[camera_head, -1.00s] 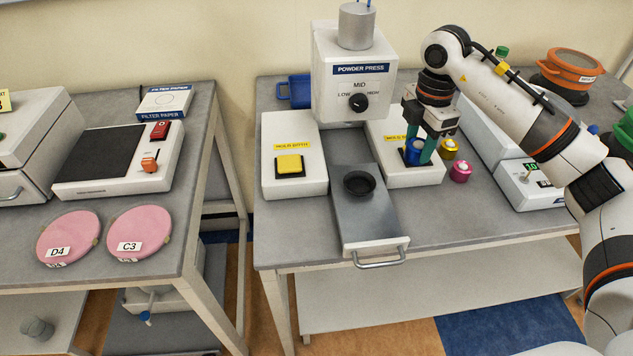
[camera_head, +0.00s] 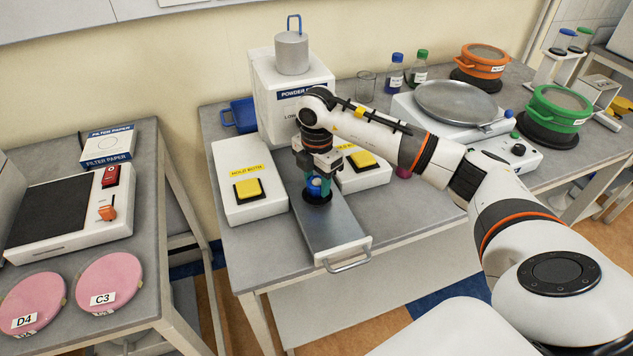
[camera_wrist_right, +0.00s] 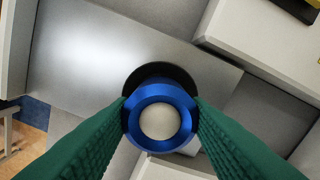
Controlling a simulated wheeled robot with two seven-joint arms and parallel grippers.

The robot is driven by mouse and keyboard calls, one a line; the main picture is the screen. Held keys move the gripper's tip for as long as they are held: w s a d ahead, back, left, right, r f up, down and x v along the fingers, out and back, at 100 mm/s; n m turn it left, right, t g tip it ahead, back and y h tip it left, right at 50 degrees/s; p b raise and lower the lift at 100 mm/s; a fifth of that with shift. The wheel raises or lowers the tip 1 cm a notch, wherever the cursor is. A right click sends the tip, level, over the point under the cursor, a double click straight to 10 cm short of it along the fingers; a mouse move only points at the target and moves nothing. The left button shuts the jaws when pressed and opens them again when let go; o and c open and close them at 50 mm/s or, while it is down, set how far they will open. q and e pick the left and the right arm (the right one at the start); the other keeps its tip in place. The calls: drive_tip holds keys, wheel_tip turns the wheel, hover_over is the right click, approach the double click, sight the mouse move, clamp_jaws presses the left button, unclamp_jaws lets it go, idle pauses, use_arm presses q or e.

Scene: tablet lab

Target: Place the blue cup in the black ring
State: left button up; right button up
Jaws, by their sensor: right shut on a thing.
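My right gripper (camera_head: 318,187) is shut on the blue cup (camera_head: 314,182), with its green fingers on either side. The cup is directly over the black ring (camera_head: 318,199), which sits on the pulled-out metal drawer (camera_head: 335,236) of the powder press. In the right wrist view the blue cup (camera_wrist_right: 160,120) shows its round rim and pale centre between the fingers. Part of the black ring (camera_wrist_right: 160,74) shows behind it there; the rest is hidden. I cannot tell whether the cup is inside the ring or just above it. My left gripper is not in view.
The powder press (camera_head: 288,85) stands behind the drawer. Boxes with yellow buttons flank it, on the left (camera_head: 248,189) and right (camera_head: 362,160). A scale with a metal pan (camera_head: 457,103) stands farther right.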

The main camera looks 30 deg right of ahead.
sight(317, 186)
drive_tip(key=shift+f, duration=0.6)
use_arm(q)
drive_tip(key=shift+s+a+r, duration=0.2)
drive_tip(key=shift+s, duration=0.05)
use_arm(e)
drive_tip(key=shift+f, duration=0.2)
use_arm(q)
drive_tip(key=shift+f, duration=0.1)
use_arm(e)
drive_tip(key=shift+f, duration=0.1)
drive_tip(key=o, duration=1)
drive_tip(key=shift+r, duration=0.3)
use_arm(q)
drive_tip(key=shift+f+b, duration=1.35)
drive_tip(key=shift+b, duration=0.1)
use_arm(e)
wheel_tip(317, 186, up, 12)
drive_tip(key=shift+f, duration=0.15)
